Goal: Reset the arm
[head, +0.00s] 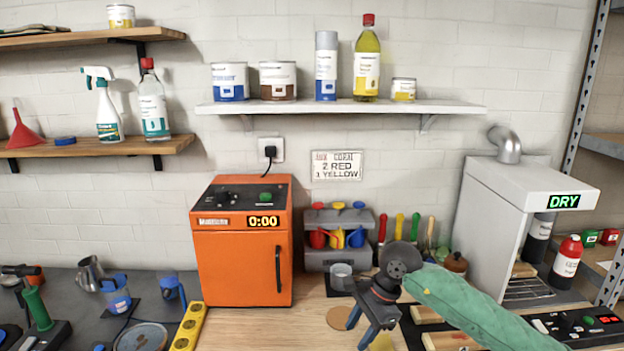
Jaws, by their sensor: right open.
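My right gripper (362,328) is in front of the wooden bench (262,330), low in the middle of the head view. My left gripper is not in view.
An orange machine (240,245) reading 0:00 stands left of my right gripper. A grey rack (338,222) with coloured cups is behind it. A white hood (512,215) reading DRY is at right. A yellow power strip (188,328) lies at the front left.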

